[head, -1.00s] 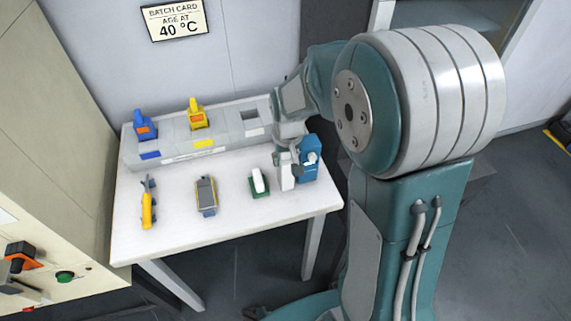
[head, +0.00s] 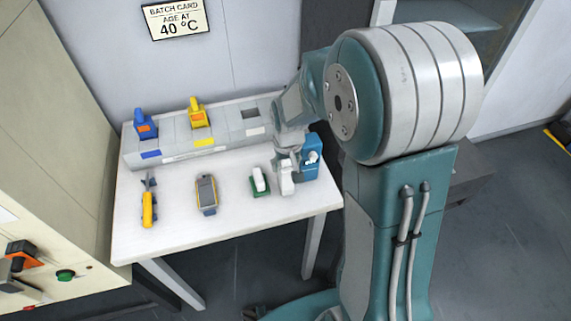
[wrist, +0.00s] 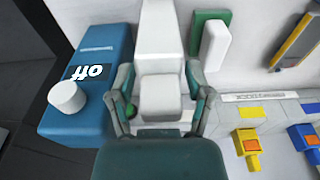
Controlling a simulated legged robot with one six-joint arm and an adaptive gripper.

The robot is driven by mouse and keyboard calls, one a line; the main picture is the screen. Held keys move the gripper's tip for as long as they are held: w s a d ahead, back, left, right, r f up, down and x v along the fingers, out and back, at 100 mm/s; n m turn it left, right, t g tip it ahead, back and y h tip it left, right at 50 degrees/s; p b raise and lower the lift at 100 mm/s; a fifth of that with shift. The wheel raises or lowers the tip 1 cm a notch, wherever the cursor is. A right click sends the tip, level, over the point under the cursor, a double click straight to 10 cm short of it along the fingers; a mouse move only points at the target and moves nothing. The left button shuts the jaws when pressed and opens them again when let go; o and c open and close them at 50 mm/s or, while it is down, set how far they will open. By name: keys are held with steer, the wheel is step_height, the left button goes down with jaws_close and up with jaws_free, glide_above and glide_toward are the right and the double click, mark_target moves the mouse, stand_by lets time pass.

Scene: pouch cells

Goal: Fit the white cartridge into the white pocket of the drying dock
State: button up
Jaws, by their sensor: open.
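The white cartridge (head: 287,183) stands on the table's right part, left of the blue box. In the wrist view the cartridge (wrist: 160,88) has a raised block between the two fingers of my gripper (wrist: 159,82). The fingers are open, one on each side of it; whether they touch it I cannot tell. In the head view my gripper (head: 287,160) is just above the cartridge and partly hides it. The drying dock (head: 180,148) runs along the table's back. Its empty dark pocket (head: 250,113) has a white label (head: 256,131) in front.
A blue box (head: 309,160) with a white knob stands close right of the cartridge. A green holder with a white piece (head: 259,182), a grey-yellow meter (head: 206,193) and a yellow tool (head: 148,208) lie leftward. Blue (head: 145,124) and yellow (head: 198,113) cartridges sit in the dock.

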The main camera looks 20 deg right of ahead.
step_height(320, 180, up, 12)
steer(key=s, duration=0.2)
steer(key=s+r+t, duration=0.2)
steer(key=s+r, duration=0.4)
steer(key=s, duration=0.2)
steer(key=shift+s, duration=0.15)
steer(key=shift+o, duration=0.2)
steer(key=s+r+t, duration=0.1)
steer(key=s+t, duration=0.1)
steer(key=s, duration=0.7)
steer(key=shift+r, duration=0.15)
steer(key=w+f+g, duration=0.1)
steer(key=w+f, duration=0.2)
steer(key=w, duration=0.3)
steer(key=w+f+g, duration=0.2)
steer(key=w+f, duration=0.1)
steer(key=w, duration=0.3)
steer(key=w+f+g, duration=0.2)
steer(key=w+f, duration=0.1)
steer(key=w, duration=0.4)
steer(key=shift+a+f, duration=0.1)
steer(key=shift+a, duration=0.15)
steer(key=shift+w+f, duration=0.15)
steer(key=shift+f, duration=0.45)
steer(key=f, duration=1)
steer(key=shift+d, duration=0.2)
jaws_close()
